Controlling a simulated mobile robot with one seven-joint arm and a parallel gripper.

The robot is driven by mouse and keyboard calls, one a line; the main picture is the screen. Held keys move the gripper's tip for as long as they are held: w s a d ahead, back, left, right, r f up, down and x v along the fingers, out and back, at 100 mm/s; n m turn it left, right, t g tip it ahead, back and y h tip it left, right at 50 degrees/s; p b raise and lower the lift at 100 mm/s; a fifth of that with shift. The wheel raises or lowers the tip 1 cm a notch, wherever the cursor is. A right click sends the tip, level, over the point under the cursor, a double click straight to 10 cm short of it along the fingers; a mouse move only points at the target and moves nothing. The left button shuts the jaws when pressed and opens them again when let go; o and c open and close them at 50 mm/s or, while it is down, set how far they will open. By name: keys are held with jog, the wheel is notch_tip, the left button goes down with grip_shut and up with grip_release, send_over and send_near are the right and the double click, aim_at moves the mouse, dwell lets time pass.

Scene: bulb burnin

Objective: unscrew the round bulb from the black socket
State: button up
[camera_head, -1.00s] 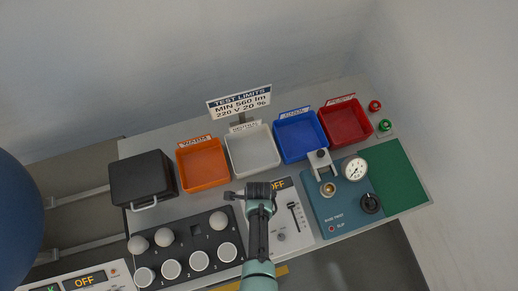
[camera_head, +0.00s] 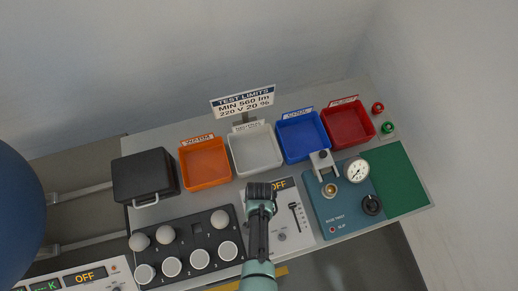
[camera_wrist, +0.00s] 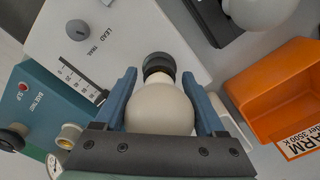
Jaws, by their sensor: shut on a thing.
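The round bulb (camera_wrist: 160,110) is cream white and sits between my gripper's blue fingers in the wrist view. My gripper (camera_wrist: 159,80) is shut on it, one finger on each side. The black socket (camera_wrist: 157,64) shows just past the bulb, on the white panel. Bulb and socket look in line; the join between them is partly hidden, so I cannot tell how far the bulb is screwed in. In the head view my gripper (camera_head: 261,192) is over the left part of the white panel (camera_head: 290,225) and hides bulb and socket.
A black rack (camera_head: 182,235) with several bulbs stands left of the panel. A blue tester (camera_head: 335,212) with a gauge stands right. Orange (camera_head: 204,163), grey (camera_head: 254,150), blue (camera_head: 301,137) and red (camera_head: 347,123) bins line the back. A black case (camera_head: 144,176) is back left.

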jog(key=n, duration=0.2)
jog(key=s+n, duration=0.1)
jog(key=n, duration=0.1)
jog(key=shift+d+f, duration=0.1)
jog(key=shift+f, duration=0.1)
jog(key=n, duration=0.4)
jog(key=o, duration=1.1)
jog(key=shift+o, duration=0.7)
jog(key=shift+w+r, duration=0.1)
jog(key=shift+w, duration=0.05)
jog(key=shift+w+m, duration=0.2)
jog(key=shift+m, duration=0.5)
jog(key=m, duration=0.3)
jog(key=shift+w+m, duration=0.2)
jog(key=shift+m, duration=0.2)
jog(key=m, duration=0.6)
jog(key=shift+w+a+b, duration=0.2)
jog(key=shift+w+b, duration=0.1)
jog(key=shift+w, duration=0.05)
jog(key=m, duration=0.6)
jog(key=shift+w+a+m, duration=0.1)
jog(key=shift+w+m, duration=0.2)
jog(key=m, duration=0.5)
jog(key=shift+w+r, duration=0.1)
jog(key=shift+w, duration=0.2)
